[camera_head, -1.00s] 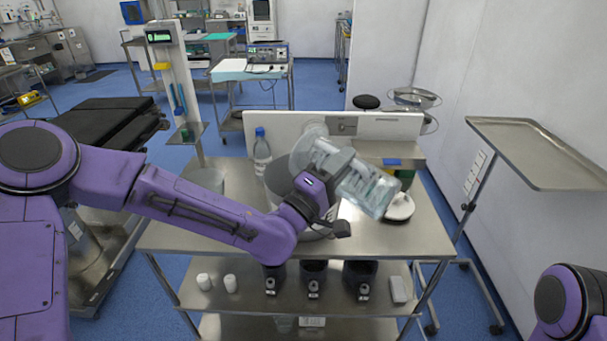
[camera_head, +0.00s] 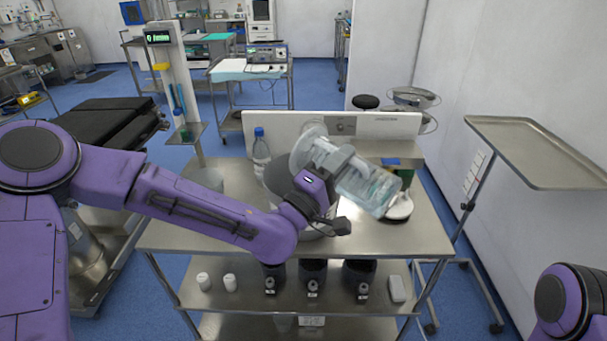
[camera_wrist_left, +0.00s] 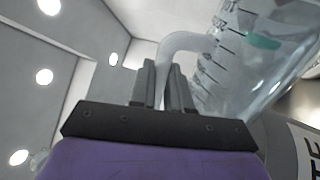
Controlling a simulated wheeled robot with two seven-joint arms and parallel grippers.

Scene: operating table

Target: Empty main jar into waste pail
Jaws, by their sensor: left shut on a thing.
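My left gripper (camera_head: 325,208) is shut on the handle of a clear jar (camera_head: 345,165). The jar is tilted steeply above the table, its right end lower than its left. Pale bluish contents show in the lower right end. In the left wrist view the jar (camera_wrist_left: 225,65) has graduation marks, and its curved white handle sits between my fingers (camera_wrist_left: 163,85). The grey waste pail (camera_head: 277,180) stands on the table behind my wrist, mostly hidden. Part of it, with dark letters on a white label, shows in the left wrist view (camera_wrist_left: 278,140). My right gripper is out of view.
The steel table (camera_head: 425,235) has a clear bottle (camera_head: 261,150) at its back left and a white round item (camera_head: 400,208) right of the jar. Dark containers (camera_head: 313,273) stand on the lower shelf. A tray stand (camera_head: 540,155) is at the right.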

